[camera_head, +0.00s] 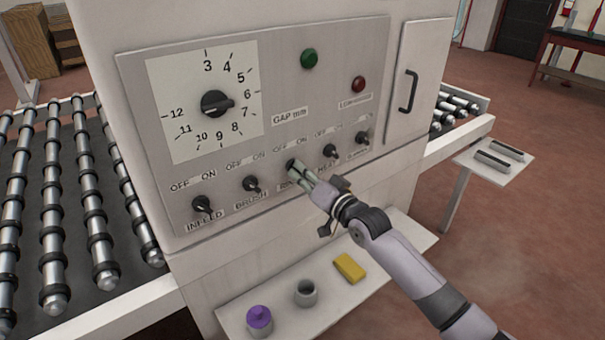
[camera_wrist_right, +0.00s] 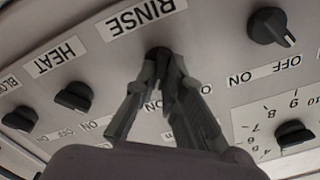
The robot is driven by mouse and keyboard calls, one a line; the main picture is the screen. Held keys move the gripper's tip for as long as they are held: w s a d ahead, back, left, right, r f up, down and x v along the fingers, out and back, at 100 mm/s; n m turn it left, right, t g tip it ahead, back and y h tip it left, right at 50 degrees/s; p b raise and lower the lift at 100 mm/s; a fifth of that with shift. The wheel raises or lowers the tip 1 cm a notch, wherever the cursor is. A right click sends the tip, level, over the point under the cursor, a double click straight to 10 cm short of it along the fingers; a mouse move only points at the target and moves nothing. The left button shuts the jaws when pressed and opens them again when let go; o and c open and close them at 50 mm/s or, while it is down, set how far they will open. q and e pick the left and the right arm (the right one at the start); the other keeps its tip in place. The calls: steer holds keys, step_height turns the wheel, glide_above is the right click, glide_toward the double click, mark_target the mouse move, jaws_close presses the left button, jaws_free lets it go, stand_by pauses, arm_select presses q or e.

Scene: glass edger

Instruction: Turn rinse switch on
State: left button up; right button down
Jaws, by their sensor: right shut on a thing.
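The rinse switch (camera_wrist_right: 158,54) is a small black knob on the grey control panel (camera_head: 268,140), third in the row of labelled switches. My right gripper (camera_head: 297,170) is at this switch in the head view, and its fingers hide most of the knob. In the right wrist view the fingertips of the right gripper (camera_wrist_right: 161,68) are closed around the knob, just below the RINSE label (camera_wrist_right: 145,17). The direction the knob points is hidden by the fingers. My left gripper is not in view.
The brush switch (camera_head: 251,184) and infeed switch (camera_head: 202,204) sit to the left, the heat switch (camera_head: 330,151) to the right. A large dial (camera_head: 216,103) is above. A shelf (camera_head: 325,307) below holds a purple-topped container (camera_head: 259,319), a grey cup (camera_head: 306,292) and a yellow block (camera_head: 350,268).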

stand_by(0.4)
steer(key=c, duration=1.7)
jaws_free()
steer(key=v, duration=1.2)
